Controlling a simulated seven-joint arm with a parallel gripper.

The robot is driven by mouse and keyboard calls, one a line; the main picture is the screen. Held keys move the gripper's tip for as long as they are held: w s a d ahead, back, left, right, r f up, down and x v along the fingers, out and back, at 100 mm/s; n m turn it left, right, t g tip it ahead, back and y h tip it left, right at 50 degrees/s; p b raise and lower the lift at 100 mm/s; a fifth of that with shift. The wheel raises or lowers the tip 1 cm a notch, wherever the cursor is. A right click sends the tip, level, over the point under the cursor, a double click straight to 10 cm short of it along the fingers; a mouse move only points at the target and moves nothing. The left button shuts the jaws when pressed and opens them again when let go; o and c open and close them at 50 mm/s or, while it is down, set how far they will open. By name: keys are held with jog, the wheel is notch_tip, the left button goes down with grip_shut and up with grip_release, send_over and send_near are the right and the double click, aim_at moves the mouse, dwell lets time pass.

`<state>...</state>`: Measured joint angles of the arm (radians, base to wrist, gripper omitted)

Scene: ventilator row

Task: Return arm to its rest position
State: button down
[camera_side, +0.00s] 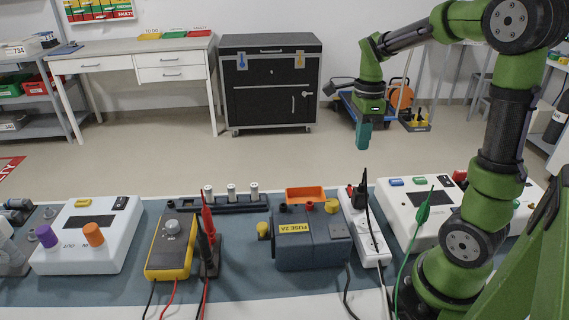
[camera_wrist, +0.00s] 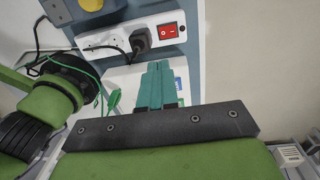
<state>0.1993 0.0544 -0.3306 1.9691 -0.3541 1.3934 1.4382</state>
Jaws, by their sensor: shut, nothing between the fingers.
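My green arm stands at the right of the bench in the side view. Its gripper (camera_side: 363,135) hangs above the far side of the bench, pointing down, with its teal fingers together and nothing between them. In the wrist view the two teal fingers (camera_wrist: 157,86) lie side by side, touching, in front of the white device by the power strip. The gripper is apart from every object on the bench.
On the blue mat (camera_side: 120,287) are a white device with knobs (camera_side: 88,235), a yellow multimeter (camera_side: 172,246), a grey fuse unit (camera_side: 311,239), a power strip (camera_side: 365,228) and another white device (camera_side: 412,208). Cables and a green clip (camera_side: 425,208) lie near my base.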

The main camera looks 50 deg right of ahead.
jog(key=shift+r, duration=0.15)
jog(key=s+a+r+n+t, duration=0.1)
jog(key=a+r+n+t, duration=0.1)
jog(key=a+n, duration=0.4)
jog(key=s+a+r+n+t+y, duration=0.1)
jog(key=s+a+n+t, duration=0.1)
jog(key=a+n, duration=0.4)
jog(key=s+a+r+n+t, duration=0.1)
jog(key=a+r+n+t, duration=0.1)
jog(key=a+n, duration=0.5)
jog(key=n+t, duration=0.1)
jog(key=n, duration=0.3)
jog(key=shift+s+r+t+y, duration=0.3)
jog(key=shift+s+r, duration=0.05)
jog(key=shift+s, duration=0.05)
